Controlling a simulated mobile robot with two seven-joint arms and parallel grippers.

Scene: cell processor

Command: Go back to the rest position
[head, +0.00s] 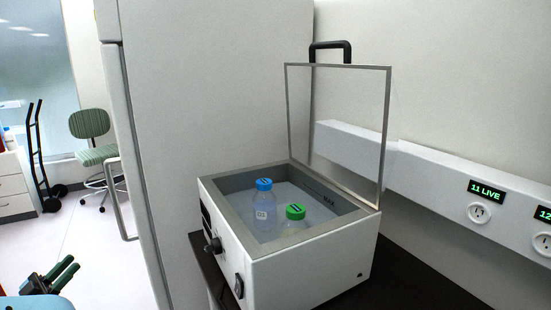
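My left gripper (68,267) is at the bottom left corner, with two dark green fingers pointing up and to the right. A narrow gap shows between the fingers, and nothing is seen between them. It is well apart from the water bath (300,262). My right gripper is not in view.
The white water bath stands on a dark bench with its clear lid (338,125) raised. Inside are a blue-capped bottle (264,208) and a green-capped bottle (295,222). A tall white cabinet (215,90) stands behind. A chair (92,130) and hand truck (36,150) are far left; open floor lies between.

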